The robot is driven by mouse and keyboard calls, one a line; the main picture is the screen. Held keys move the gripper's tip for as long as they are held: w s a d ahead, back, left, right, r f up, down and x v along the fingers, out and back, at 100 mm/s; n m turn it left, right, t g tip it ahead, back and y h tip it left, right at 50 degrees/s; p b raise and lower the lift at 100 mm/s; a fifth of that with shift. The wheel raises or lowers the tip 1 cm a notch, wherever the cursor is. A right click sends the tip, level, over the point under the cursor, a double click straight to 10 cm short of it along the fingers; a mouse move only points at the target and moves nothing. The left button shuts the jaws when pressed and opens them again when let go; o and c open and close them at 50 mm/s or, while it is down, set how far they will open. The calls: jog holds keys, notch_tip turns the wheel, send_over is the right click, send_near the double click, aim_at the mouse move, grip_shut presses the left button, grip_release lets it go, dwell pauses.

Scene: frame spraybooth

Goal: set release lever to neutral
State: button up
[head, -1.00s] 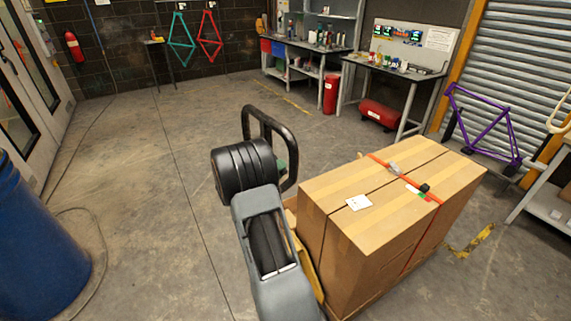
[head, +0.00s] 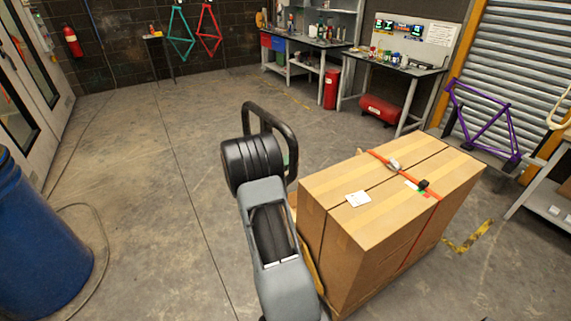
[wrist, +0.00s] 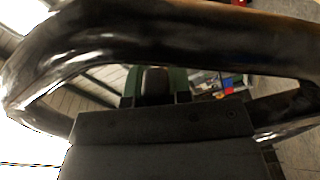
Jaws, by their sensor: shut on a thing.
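The pallet truck's black looped handle (head: 287,128) stands just left of the strapped carton in the head view. In the wrist view the handle loop (wrist: 180,38) arches close across the top. Inside the loop is a green housing (wrist: 176,80) with a dark grey release lever (wrist: 154,82) at its middle. My gripper (wrist: 154,99) is at the lever, its dark fingertips on either side of it, shut on it. The lever's exact angle is hard to tell. In the head view my arm hides the gripper and lever.
The large carton (head: 360,235) with an orange strap stands right of my arm. A blue barrel (head: 40,235) is at the left. Workbenches (head: 405,70) and a purple bike frame (head: 482,125) are farther back. The floor between the barrel and the handle is clear.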

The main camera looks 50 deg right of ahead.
grip_shut()
jog(key=shift+s+r+n+b, duration=0.1)
jog(key=shift+r+n+b, duration=0.55)
jog(key=shift+n, duration=0.35)
jog(key=shift+s+r+n+b, duration=0.1)
jog(key=shift+r+n+b, duration=0.55)
jog(key=shift+n, duration=0.35)
jog(key=shift+f, duration=0.1)
jog(key=o, duration=0.6)
grip_release()
jog(key=shift+a, duration=0.1)
jog(key=b+v, duration=0.3)
jog(key=v, duration=1.1)
jog(key=shift+b, duration=0.3)
